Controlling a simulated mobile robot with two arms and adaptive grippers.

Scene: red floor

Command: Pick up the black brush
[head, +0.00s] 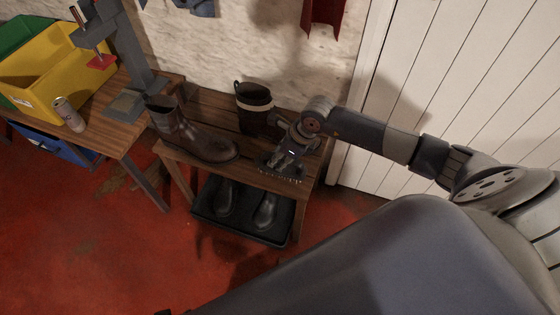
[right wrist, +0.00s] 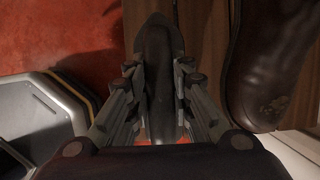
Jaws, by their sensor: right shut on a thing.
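The black brush (head: 284,172) is at the right end of the wooden bench (head: 219,165), under my right gripper (head: 287,157). In the right wrist view the brush (right wrist: 158,65) is a long dark shape running between the two fingers of the right gripper (right wrist: 158,90). The fingers are shut on it from both sides. The gripper hides part of the brush in the head view, and I cannot tell whether the brush touches the bench top. My left gripper is not in view.
A black tray (head: 240,228) with boots sits below. A wooden table (head: 100,130) with a can (head: 69,115) is at left. A white panelled wall (head: 440,80) is at right.

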